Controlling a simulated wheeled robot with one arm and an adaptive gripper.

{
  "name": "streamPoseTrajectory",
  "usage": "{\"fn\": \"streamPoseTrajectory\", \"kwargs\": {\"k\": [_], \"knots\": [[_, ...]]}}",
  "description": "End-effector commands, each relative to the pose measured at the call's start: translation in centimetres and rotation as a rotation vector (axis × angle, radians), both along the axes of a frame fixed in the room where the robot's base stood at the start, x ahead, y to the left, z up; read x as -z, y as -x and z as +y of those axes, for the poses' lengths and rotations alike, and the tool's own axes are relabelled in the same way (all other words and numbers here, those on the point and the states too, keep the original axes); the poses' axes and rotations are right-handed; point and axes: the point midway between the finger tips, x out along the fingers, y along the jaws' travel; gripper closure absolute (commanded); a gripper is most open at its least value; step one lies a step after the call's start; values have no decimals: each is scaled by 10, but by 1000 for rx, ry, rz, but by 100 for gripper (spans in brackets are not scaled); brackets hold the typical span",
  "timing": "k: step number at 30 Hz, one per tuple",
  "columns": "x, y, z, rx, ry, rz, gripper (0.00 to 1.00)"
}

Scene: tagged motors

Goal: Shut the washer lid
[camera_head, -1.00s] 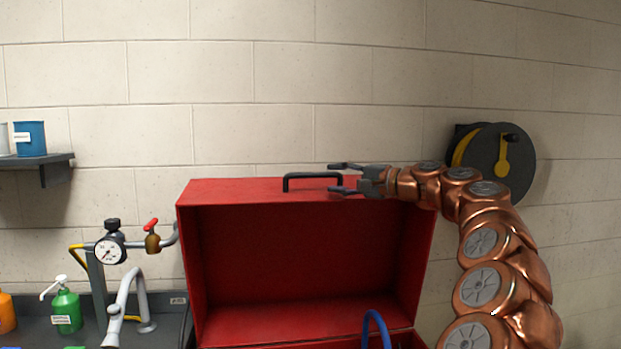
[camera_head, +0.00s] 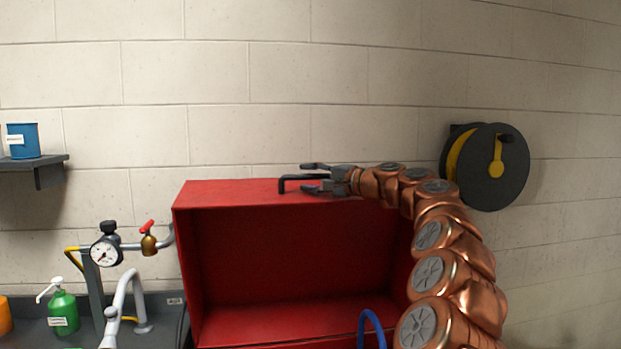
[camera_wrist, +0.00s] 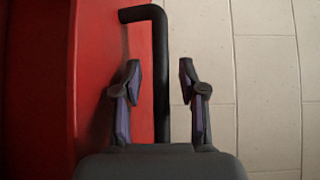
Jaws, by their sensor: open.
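The red washer lid (camera_head: 230,192) stands raised, its hollow inside facing me. A black bar handle (camera_head: 288,178) is fixed on its top edge. My gripper (camera_head: 308,177) is open at that edge, reaching in from the right, with its fingers over the right part of the handle. In the wrist view the handle (camera_wrist: 160,60) runs between the two open fingers (camera_wrist: 157,85), and its bent end lies beyond the fingertips. I see no finger closed on the handle.
A blue hose (camera_head: 372,326) loops up at the lid's lower front. To the left are a gauge with a red-handled valve (camera_head: 148,243), a grey faucet (camera_head: 122,300) and a green pump bottle (camera_head: 63,312). A reel (camera_head: 497,168) hangs on the wall to the right.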

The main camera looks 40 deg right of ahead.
Motion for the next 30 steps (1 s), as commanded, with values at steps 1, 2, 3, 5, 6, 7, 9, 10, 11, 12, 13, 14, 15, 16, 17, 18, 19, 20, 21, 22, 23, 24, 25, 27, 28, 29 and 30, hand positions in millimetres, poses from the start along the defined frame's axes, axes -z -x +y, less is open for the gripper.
{"fn": "streamPoseTrajectory", "kwargs": {"k": [1, 2, 3, 5, 6, 7, 9, 10, 11, 12, 13, 14, 15, 16, 17, 18, 19, 20, 21, 22, 23, 24, 25, 27, 28, 29, 30], "knots": [[0, 0, 0, 0, 0, 0, 59], [0, 0, 0, 0, 0, 0, 62], [0, 0, 0, 0, 0, 0, 66], [0, 0, 0, 0, 0, 0, 72], [0, 0, 0, 0, 0, 0, 76], [0, 0, 0, 0, 0, 0, 80], [0, 0, 0, 0, 0, 0, 87], [0, 0, 0, 0, 0, 0, 90], [0, 0, 0, 0, 0, 0, 93], [0, 0, 0, 0, 0, 0, 97], [0, 0, 0, 0, 0, 0, 100], [0, 0, 0, 0, 0, 0, 100], [0, 0, 0, 0, 0, 0, 100], [0, 0, 0, 0, 0, 0, 100], [0, 0, 0, 0, 0, 0, 100], [0, 0, 0, 0, 0, 0, 100], [0, 0, 0, 0, 0, 0, 100], [0, 0, 0, 0, 0, 0, 100], [0, 0, 0, 0, 0, 0, 100], [0, 0, 0, 0, 0, 1, 100], [0, 0, 0, 0, 0, 1, 100], [0, 0, 0, 0, 0, 1, 100], [0, 0, 0, 0, 0, 1, 100], [0, 0, 0, 0, 0, 1, 100], [0, 0, 0, 0, 0, 1, 100], [0, 0, 0, 0, 1, 0, 100], [1, 1, 0, 1, 1, 0, 100]]}}
